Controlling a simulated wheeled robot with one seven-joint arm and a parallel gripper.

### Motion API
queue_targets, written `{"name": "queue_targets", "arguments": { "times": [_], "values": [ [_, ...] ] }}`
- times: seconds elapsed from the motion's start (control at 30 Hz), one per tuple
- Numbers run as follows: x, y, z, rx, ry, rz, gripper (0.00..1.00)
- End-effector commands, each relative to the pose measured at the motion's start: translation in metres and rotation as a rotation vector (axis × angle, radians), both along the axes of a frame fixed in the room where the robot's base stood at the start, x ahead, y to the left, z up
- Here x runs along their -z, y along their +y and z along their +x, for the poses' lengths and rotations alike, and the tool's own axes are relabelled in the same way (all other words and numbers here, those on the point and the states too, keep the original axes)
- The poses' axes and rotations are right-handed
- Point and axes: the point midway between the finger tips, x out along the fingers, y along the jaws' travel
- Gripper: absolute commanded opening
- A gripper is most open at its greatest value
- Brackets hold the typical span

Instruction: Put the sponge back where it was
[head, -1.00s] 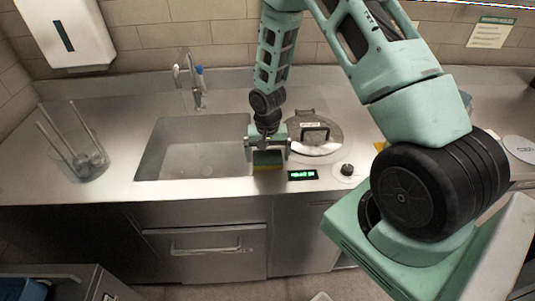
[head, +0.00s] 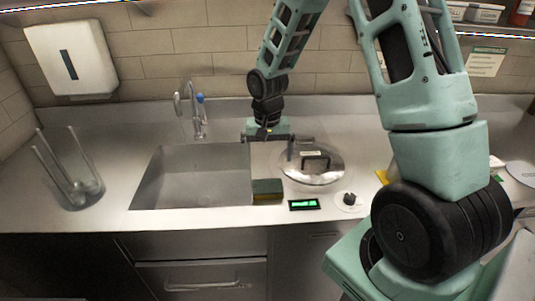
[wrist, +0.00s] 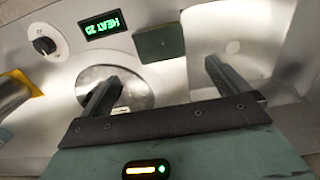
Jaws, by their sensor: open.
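The sponge (head: 267,190), a dark green block with a thin yellowish lower edge, lies on the steel counter between the sink and the round lid. It also shows in the wrist view (wrist: 160,42), top middle, apart from the fingers. My gripper (head: 268,138) is open and empty, raised behind the sponge. In the wrist view my gripper (wrist: 158,80) has its two fingers spread wide, with bare steel between them.
The sink basin (head: 192,178) is left of the sponge. The round metal lid (head: 325,172) with a handle is to its right. A green-lit display (head: 304,204) and a knob (head: 349,199) sit near the front edge. A faucet (head: 196,115) stands behind the sink.

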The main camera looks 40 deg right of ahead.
Motion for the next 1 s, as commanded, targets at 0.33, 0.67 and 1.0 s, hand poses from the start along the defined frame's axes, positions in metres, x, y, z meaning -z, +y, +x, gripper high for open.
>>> {"name": "queue_targets", "arguments": {
  "times": [0.33,0.67,1.0],
  "values": [
    [-0.054,0.103,-0.037,-0.336,-0.018,0.025,1.0],
    [-0.112,0.236,-0.202,-1.103,-0.033,0.049,1.0],
    [-0.116,0.245,-0.243,-1.273,-0.032,0.049,1.0]
  ]
}}
